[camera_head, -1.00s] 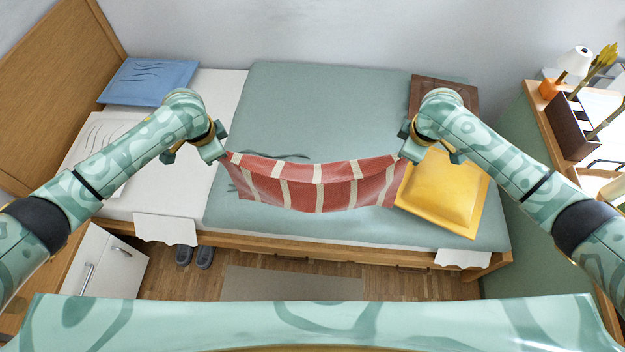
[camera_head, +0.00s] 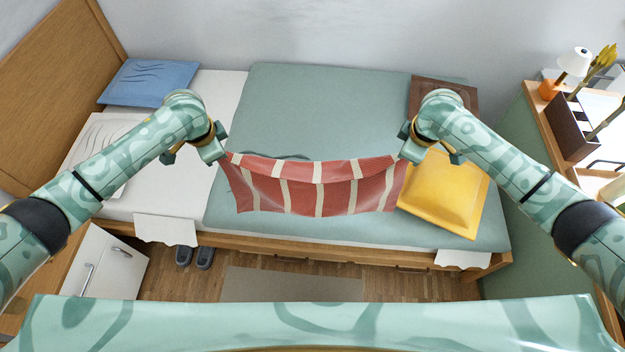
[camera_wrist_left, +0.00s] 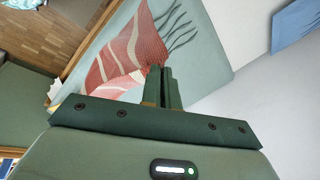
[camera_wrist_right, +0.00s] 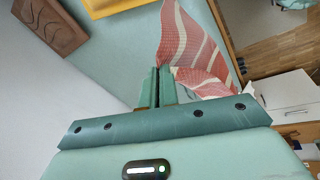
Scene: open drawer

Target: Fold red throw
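The red throw (camera_head: 300,190) has cream stripes and hangs stretched between my two grippers, over the near part of the bed. Its top edge sags a little in the middle. My left gripper (camera_head: 222,156) is shut on its upper left corner, and my right gripper (camera_head: 402,156) is shut on its upper right corner. In the left wrist view the throw (camera_wrist_left: 135,50) runs from the closed fingers (camera_wrist_left: 162,88), with dark fringe beyond it. In the right wrist view the throw (camera_wrist_right: 190,45) spreads past the closed fingers (camera_wrist_right: 157,88).
The bed has a green blanket (camera_head: 320,100). A blue pillow (camera_head: 150,80), a white pillow (camera_head: 95,140) and a brown cushion (camera_head: 445,85) lie around. A desk (camera_head: 545,105) stands at the right.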

